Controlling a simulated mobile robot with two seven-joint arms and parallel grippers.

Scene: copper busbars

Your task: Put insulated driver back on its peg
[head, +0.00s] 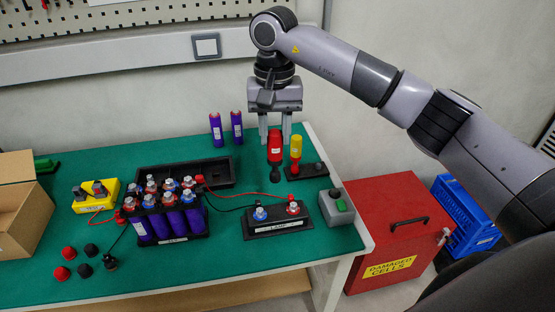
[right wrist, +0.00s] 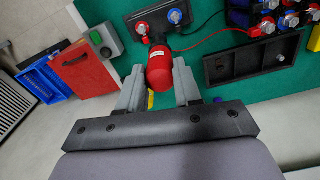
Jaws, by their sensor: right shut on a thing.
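A red-handled driver (head: 275,147) with a dark lower end hangs upright between the fingers of my right gripper (head: 275,132). In the right wrist view the red handle (right wrist: 159,72) sits between the two grey fingers, and my right gripper (right wrist: 159,66) is shut on it. A small black stand (head: 309,171) is just right of the driver. A yellow-handled driver (head: 296,147) stands upright at the stand's left part. The red driver's lower end appears beside the stand; I cannot tell whether it touches the mat. My left gripper is not in view.
Two purple cells (head: 225,130) stand behind left. A red case (head: 395,240) is beyond the table's right edge.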

